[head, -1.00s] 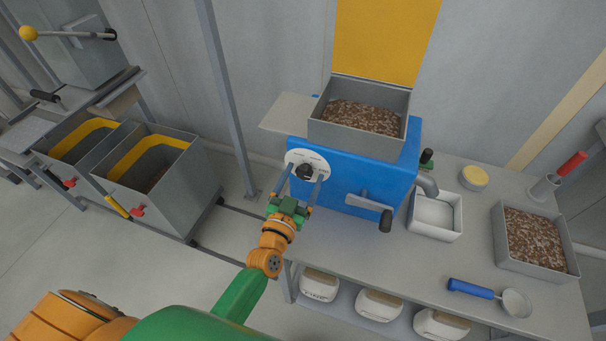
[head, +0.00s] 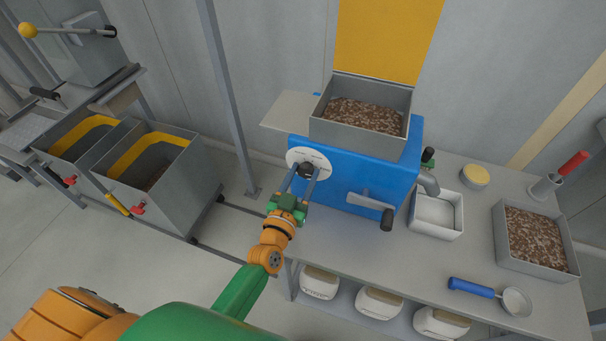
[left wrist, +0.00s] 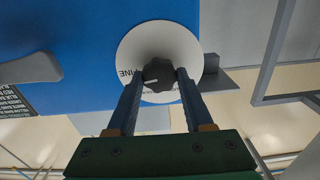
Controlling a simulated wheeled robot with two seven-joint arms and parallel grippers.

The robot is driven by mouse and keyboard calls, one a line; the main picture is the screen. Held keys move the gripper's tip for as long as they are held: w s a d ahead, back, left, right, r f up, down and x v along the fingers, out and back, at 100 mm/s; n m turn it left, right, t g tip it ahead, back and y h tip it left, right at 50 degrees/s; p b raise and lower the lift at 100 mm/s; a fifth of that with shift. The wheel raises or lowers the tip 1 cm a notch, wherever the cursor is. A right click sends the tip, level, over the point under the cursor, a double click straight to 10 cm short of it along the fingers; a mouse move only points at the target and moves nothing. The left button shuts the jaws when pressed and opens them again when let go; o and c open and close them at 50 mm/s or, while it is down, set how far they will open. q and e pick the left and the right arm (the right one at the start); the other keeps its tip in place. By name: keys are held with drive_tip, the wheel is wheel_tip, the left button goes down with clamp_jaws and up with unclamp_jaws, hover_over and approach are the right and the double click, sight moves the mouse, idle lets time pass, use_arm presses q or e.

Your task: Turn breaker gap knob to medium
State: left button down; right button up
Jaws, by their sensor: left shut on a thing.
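The breaker gap knob (head: 305,170) is a dark, lobed knob on a white round dial (head: 320,158) on the front of the blue machine (head: 345,178). In the left wrist view the knob (left wrist: 158,75) has a pale pointer line, and the word "FINE" shows on the dial (left wrist: 165,40) to its left. My left gripper (head: 304,175) is shut on the knob, with one finger on each side in the left wrist view (left wrist: 160,80). The fingers hide part of the dial, and I cannot read a medium mark. My right gripper is not in view.
A crank handle (head: 372,204) sticks out of the machine's front, right of the dial. A hopper of brown grain (head: 360,135) sits on top. A white tray (head: 436,230), a grain tray (head: 537,269) and a blue-handled scoop (head: 473,288) are on the bench.

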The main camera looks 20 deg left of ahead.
use_arm(q)
drive_tip(key=n, duration=1)
drive_tip(key=shift+a, duration=0.1)
drive_tip(key=shift+n, duration=0.3)
idle(0.3)
drive_tip(key=shift+c, duration=1.5)
unclamp_jaws()
drive_tip(key=shift+w+f, duration=0.1)
drive_tip(key=s, duration=0.7)
drive_tip(key=shift+b, duration=0.4)
drive_tip(key=shift+a, duration=0.1)
